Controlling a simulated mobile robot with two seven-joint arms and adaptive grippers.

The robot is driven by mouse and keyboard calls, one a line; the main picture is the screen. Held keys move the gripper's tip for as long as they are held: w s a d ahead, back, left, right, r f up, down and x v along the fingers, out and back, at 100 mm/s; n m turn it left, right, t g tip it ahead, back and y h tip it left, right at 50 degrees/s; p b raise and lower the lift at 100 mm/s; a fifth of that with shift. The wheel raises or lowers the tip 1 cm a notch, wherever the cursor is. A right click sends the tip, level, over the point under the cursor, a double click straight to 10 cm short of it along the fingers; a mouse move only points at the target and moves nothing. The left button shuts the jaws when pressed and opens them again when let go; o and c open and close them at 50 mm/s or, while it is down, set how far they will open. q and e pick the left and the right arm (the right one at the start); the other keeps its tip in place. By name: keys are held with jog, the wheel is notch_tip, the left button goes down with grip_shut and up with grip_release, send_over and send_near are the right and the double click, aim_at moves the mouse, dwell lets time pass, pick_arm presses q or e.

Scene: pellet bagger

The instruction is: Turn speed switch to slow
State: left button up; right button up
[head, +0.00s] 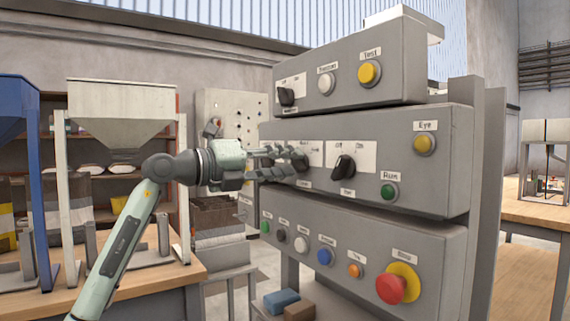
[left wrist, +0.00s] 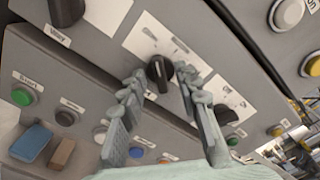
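A black rotary switch (left wrist: 160,72) on a white label plate sits on the grey panel in the left wrist view. Its label is too small to read, so I cannot confirm that it is the speed switch. It also shows in the head view (head: 300,160), partly covered by my fingers. My left gripper (head: 280,162) is open at the middle box of the panel. In the left wrist view the left gripper's fingertips (left wrist: 162,82) lie on either side of the switch, with gaps visible. I cannot tell how deep they reach. My right gripper is not in view.
A second black switch (head: 345,167), marked Off and On, sits right of my gripper, with the green Run button (head: 389,191) beyond. The upper box overhangs slightly above. The lower box carries several buttons and a red stop button (head: 391,288).

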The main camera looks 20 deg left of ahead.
pick_arm(q)
jog(key=v, duration=1.2)
